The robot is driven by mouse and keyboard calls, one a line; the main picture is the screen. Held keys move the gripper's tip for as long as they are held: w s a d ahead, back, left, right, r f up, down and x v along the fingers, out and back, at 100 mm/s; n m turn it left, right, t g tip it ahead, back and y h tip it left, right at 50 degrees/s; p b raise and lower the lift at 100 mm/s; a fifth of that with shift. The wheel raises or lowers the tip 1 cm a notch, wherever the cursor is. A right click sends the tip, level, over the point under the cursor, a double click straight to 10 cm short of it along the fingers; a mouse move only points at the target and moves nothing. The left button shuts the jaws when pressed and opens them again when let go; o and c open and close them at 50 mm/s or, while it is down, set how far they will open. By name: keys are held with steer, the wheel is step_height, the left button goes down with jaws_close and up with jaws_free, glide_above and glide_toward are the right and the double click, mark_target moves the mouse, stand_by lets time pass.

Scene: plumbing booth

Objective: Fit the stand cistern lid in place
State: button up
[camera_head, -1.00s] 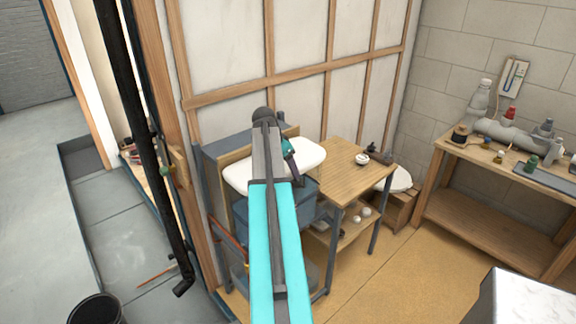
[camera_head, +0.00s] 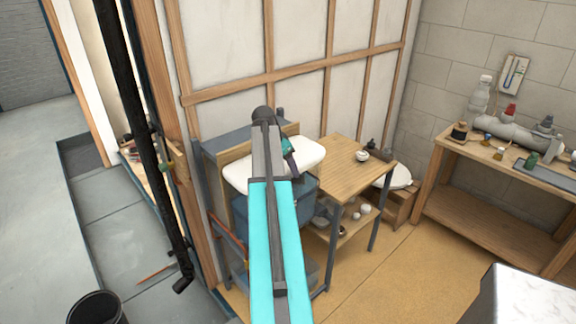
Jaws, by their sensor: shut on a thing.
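The cistern lid (camera_head: 236,175) is a white slab with rounded corners. It lies roughly level over the left part of the wooden stand, above a blue-grey translucent box (camera_head: 305,208) that may be the cistern. My arm crosses in front of the lid and hides its middle. My gripper (camera_head: 290,158) is at the lid, with its teal and dark parts showing to the right of the arm. It is shut on the lid; the fingertips are mostly hidden. I cannot tell whether the lid touches what is below it.
The stand's wooden top (camera_head: 345,168) carries a small white bowl (camera_head: 361,155). Several white pieces lie on its lower shelf. A stud wall (camera_head: 300,75) is close behind. A black pipe (camera_head: 150,150) stands at left. A workbench (camera_head: 500,155) with bottles is at right; the floor between is clear.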

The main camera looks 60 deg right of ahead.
steer(key=o, duration=1.9)
steer(key=shift+r, duration=0.1)
steer(key=shift+b+v, duration=0.45)
steer(key=shift+v, duration=0.6)
steer(key=shift+b+v, duration=1.35)
steer(key=shift+v, duration=4.4)
steer(key=shift+r, duration=0.1)
